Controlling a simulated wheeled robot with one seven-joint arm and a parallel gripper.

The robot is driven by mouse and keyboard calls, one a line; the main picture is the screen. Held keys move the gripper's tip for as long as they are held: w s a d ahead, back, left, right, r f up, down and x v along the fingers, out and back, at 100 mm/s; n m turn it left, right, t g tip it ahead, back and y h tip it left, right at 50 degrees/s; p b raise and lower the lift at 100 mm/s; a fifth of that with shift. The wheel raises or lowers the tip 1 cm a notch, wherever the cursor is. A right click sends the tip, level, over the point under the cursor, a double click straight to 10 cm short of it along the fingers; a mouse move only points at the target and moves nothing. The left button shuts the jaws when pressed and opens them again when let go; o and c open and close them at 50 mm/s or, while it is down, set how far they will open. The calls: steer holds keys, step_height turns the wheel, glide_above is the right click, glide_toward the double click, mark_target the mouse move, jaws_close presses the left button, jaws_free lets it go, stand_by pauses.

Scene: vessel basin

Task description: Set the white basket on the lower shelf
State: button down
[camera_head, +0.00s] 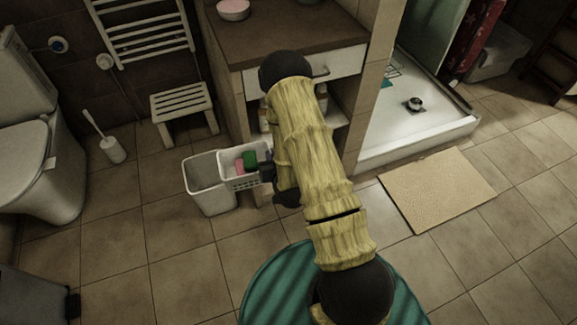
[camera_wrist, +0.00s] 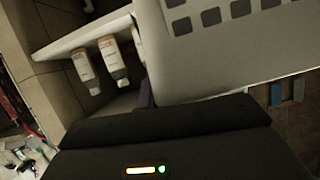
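The white basket (camera_head: 243,182) has slotted sides and holds a green and a pink item. It hangs in front of the cabinet's left side, overlapping a white bin in the head view. My gripper (camera_head: 267,172) is at its right edge and looks shut on it; the fingertips are mostly hidden. In the wrist view the basket wall (camera_wrist: 215,55) with its square holes fills the upper right, close to the gripper. A white shelf (camera_head: 339,117) shows under the cabinet drawer, largely hidden by my arm. A white shelf board (camera_wrist: 75,38) also shows in the wrist view.
The white bin (camera_head: 205,190) stands on the floor beside the basket. Bottles (camera_head: 264,117) stand inside the cabinet; two also show in the wrist view (camera_wrist: 112,60). A slatted stool (camera_head: 181,101) is left of the cabinet. A beige mat (camera_head: 437,190) lies right on open floor.

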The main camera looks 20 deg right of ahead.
step_height(320, 180, down, 27)
steer(key=b, duration=2.5)
steer(key=shift+s+f, duration=0.15)
steer(key=shift+f, duration=0.05)
steer(key=shift+r, duration=0.35)
